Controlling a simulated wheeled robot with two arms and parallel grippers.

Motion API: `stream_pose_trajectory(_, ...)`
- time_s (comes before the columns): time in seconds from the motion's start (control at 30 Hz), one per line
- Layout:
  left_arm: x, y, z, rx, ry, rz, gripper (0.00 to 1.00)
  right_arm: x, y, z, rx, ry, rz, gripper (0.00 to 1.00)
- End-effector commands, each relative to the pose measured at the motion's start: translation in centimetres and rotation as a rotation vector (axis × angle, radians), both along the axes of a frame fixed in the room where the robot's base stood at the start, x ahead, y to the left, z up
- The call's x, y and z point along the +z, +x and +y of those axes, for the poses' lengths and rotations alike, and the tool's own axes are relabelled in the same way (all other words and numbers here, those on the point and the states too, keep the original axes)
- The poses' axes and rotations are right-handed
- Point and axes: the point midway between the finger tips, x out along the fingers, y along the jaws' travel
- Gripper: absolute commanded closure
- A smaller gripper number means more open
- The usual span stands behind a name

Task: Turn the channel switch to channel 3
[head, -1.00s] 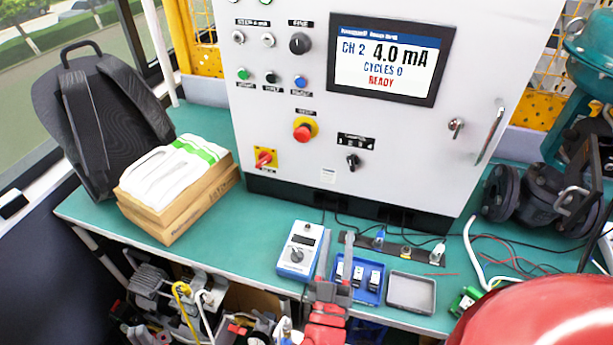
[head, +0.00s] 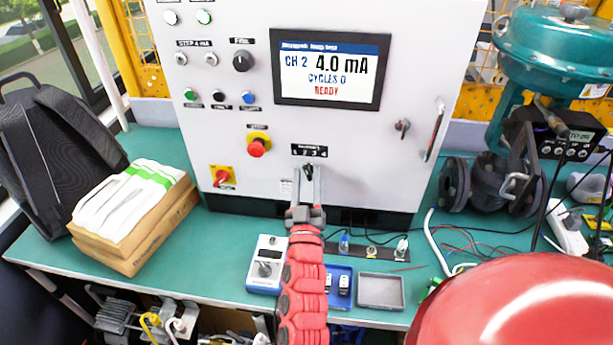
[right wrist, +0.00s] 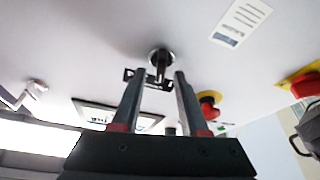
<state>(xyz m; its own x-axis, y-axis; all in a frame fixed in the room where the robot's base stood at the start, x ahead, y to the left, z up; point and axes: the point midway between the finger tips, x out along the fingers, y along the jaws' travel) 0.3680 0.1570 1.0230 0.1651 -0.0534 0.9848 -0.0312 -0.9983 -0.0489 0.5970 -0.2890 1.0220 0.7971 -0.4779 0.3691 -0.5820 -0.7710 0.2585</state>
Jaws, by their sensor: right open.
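The channel switch is a small dark knob under a black label plate (head: 309,150) on the white control cabinet (head: 230,130). In the head view my right gripper (head: 307,170) reaches up to it and mostly hides it. In the right wrist view the knob (right wrist: 160,58) sits just beyond and between the two fingertips of the open right gripper (right wrist: 160,74). There is a gap on both sides, and I cannot tell whether the fingers straddle it. The cabinet screen (head: 327,68) reads CH 2, 4.0 mA, CYCLES 0, READY. My left gripper is not in view.
A red mushroom button (head: 257,147) and a red-yellow rotary switch (head: 222,177) sit left of the channel switch. On the green bench, a handheld meter (head: 265,268), a grey tray (head: 381,290) and cardboard boxes (head: 120,262) stand before the cabinet.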

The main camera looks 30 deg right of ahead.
Motion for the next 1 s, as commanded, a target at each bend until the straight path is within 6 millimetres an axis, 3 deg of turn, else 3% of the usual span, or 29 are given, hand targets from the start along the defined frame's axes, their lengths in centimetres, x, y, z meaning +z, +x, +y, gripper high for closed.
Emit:
stream_pose_trajectory(0.27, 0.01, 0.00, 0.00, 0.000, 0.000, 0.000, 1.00, 0.01, 0.14, -0.07, 0.001, 0.000, 0.000, 0.56)
stream_pose_trajectory(0.5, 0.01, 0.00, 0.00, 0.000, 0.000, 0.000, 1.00, 0.00, 0.12, -0.05, 0.001, 0.000, 0.000, 0.98)
stream_pose_trajectory(0.53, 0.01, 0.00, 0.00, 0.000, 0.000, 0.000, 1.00, 0.00, 0.13, -0.04, 0.001, 0.000, 0.000, 1.00)
stream_pose_trajectory(1.0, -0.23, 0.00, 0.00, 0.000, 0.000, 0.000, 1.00, -0.06, 0.12, -0.04, 0.000, 0.024, -0.019, 1.00)
